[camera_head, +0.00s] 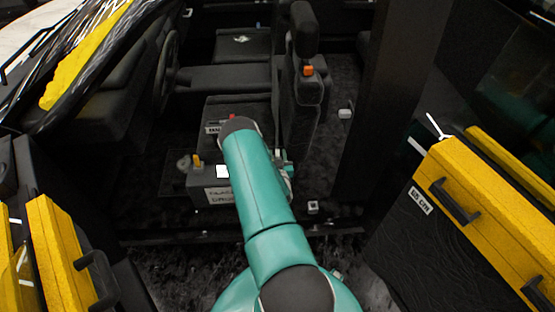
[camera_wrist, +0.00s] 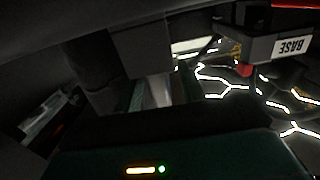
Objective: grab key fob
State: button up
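I cannot pick out the key fob for certain in either view. In the head view, my teal arm reaches into the dark vehicle cabin, and my gripper (camera_head: 284,166) is mostly hidden behind it, beside the seat. In the wrist view, the two teal-edged fingers of my gripper (camera_wrist: 157,92) stand apart, with a pale grey strip showing between them. I cannot tell what that strip is. A small white item (camera_head: 313,207) lies on the cabin floor near the sill, and another (camera_head: 345,113) lies farther back; both are too small to identify.
A dark seat (camera_head: 304,90) with an orange piece stands behind my gripper. A labelled dark box (camera_head: 212,187) is left of my arm. Yellow door panels (camera_head: 482,212) flank the opening. The wrist view shows an upside-down BASE label (camera_wrist: 292,47) and glowing lines.

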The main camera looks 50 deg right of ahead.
grip_shut()
jog(key=shift+r, duration=0.1)
